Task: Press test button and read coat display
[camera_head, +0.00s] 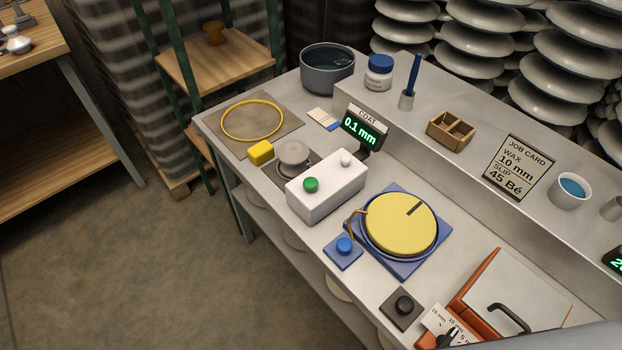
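The COAT display (361,130) stands on a short post at the work surface's back edge and reads "0.1 mm" in green digits. In front of it is a white box (326,188) with a green button (311,184) and a small white knob (346,158). A blue button (344,245) sits on a blue plate, and a black button (404,304) sits on a dark plate. I cannot tell which one is the test button. Neither gripper can be made out. A smooth grey shape at the bottom right, likely my arm, covers part of the bench.
A yellow disc (401,222) lies on a blue base beside the box. A yellow ring (252,121), yellow block (260,152) and grey pot (327,69) are farther left. A job card (518,168) stands on the raised shelf. An orange-sided box (481,283) is at lower right.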

